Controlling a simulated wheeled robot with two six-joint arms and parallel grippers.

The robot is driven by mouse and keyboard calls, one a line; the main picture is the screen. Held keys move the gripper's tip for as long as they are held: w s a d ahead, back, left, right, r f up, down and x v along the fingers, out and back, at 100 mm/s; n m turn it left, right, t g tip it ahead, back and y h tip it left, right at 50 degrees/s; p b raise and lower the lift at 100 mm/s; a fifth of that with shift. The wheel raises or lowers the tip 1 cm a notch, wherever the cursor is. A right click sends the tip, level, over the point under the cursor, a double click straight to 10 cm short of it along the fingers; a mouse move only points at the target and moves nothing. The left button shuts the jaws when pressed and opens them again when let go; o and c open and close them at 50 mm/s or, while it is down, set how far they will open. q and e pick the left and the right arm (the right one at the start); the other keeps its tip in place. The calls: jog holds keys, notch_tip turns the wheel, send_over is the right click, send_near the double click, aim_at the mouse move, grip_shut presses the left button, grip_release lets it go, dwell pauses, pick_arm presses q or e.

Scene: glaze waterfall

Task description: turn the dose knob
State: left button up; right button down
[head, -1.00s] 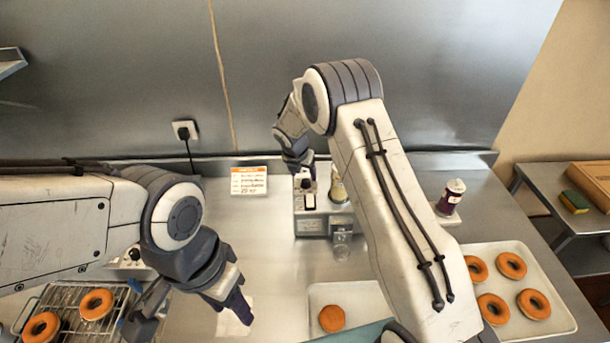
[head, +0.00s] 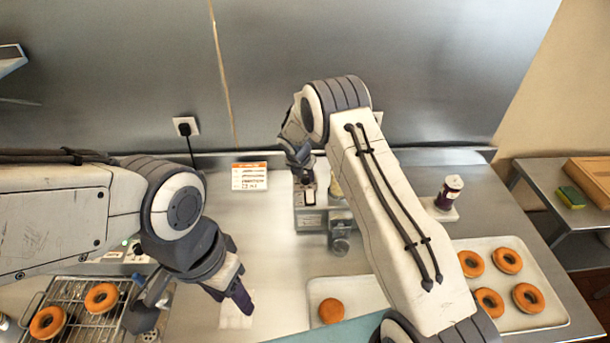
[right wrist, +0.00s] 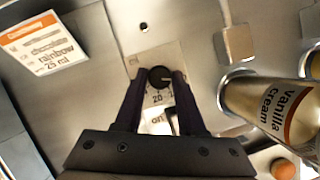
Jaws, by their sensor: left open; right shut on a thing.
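The dose knob (right wrist: 159,78) is a small black round knob on a pale panel, with a dial number 20 printed below it in the right wrist view. My right gripper (right wrist: 156,84) has its two dark fingers on either side of the knob and is shut on it. In the head view my right gripper (head: 303,172) is at the top of the dispenser (head: 312,222), and the knob is hidden there. My left gripper (head: 240,292) is open and empty above the counter, left of the dispenser.
An order card (head: 249,176) stands left of the dispenser; it reads rainbow and 25 ml in the right wrist view. A vanilla cream container (right wrist: 270,105) is close on the right. Donuts lie on a wire rack (head: 70,296) and a right tray (head: 545,320).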

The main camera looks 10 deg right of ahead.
jog(key=m+b, duration=0.3)
jog(key=shift+w+a+f+g+h, duration=0.1)
jog(key=shift+f+g+h, duration=0.05)
jog(key=shift+g+h, duration=0.25)
jog(key=m+g+b, duration=0.1)
jog(key=m+b, duration=0.1)
jog(key=m, duration=0.1)
jog(key=shift+w+m+h, duration=0.1)
jog(key=shift+m+h, duration=0.2)
jog(key=shift+h, duration=0.1)
jog(key=m+g+b, duration=0.1)
jog(key=m+b, duration=0.1)
jog(key=m, duration=0.1)
jog(key=shift+w+m+g, duration=0.1)
jog(key=shift+m+g, duration=0.2)
jog(key=shift+m, duration=0.1)
jog(key=shift+m+g, duration=0.5)
jog(key=shift+m, duration=0.7)
jog(key=shift+r+m+g+b, duration=0.2)
jog(key=shift+m+g+b, duration=0.15)
jog(key=shift+m, duration=0.45)
jog(key=c, duration=0.5)
grip_release()
